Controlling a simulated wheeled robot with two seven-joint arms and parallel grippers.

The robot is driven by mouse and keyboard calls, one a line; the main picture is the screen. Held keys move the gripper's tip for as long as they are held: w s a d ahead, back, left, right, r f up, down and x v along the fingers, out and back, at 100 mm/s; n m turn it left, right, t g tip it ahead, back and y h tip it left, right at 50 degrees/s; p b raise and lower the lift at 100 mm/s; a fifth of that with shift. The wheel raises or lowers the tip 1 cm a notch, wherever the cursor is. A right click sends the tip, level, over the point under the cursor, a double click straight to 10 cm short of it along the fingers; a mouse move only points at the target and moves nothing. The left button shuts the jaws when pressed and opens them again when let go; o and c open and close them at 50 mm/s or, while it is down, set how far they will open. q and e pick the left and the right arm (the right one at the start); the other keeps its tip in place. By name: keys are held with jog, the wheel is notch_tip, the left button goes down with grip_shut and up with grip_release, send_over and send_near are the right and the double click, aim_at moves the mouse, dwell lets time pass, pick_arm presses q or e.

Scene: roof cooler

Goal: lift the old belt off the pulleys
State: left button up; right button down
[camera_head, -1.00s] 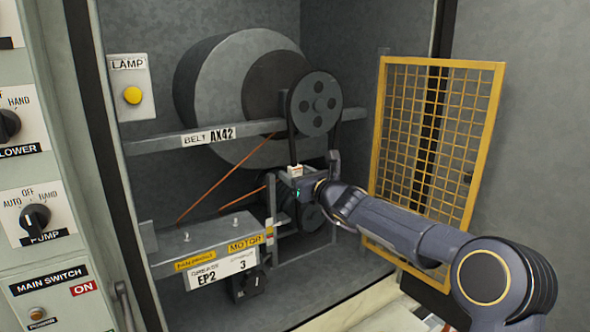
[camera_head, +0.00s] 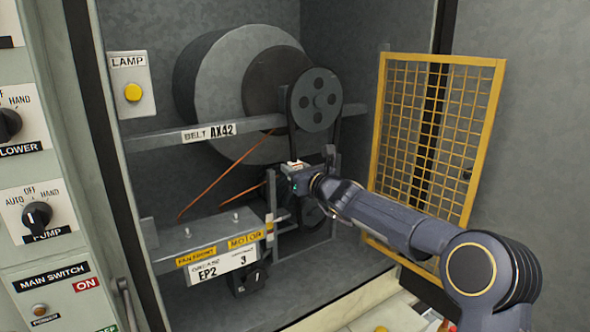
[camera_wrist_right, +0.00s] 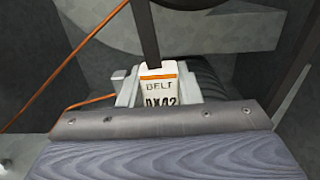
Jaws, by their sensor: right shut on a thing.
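The black old belt (camera_head: 291,130) runs over the rim of the upper grey pulley (camera_head: 315,99), down toward the lower motor pulley (camera_head: 314,212), which my arm partly hides. My right gripper (camera_head: 295,177) is at the belt's left run, between the pulleys. It is shut on the belt just at a white tag (camera_head: 294,164). In the right wrist view the tag (camera_wrist_right: 159,92) reads BELT with an orange band, and the belt strip (camera_wrist_right: 145,38) rises above it. Whether the belt sits in the lower pulley's groove is hidden. My left gripper is not in view.
A yellow mesh guard (camera_head: 436,140) stands open at the right. A grey crossbar (camera_head: 180,138) labelled BELT AX42 spans behind the belt. The motor bracket (camera_head: 211,233) is at lower left, with a thin orange line (camera_head: 215,184) above it. Switch panels (camera_head: 40,215) line the left.

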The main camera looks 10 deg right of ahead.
jog(key=shift+r, duration=0.25)
jog(key=shift+r+p, duration=0.5)
jog(key=shift+p, duration=0.1)
dwell(0.7)
jog(key=shift+s+d, duration=0.1)
jog(key=shift+s, duration=0.05)
dwell(0.5)
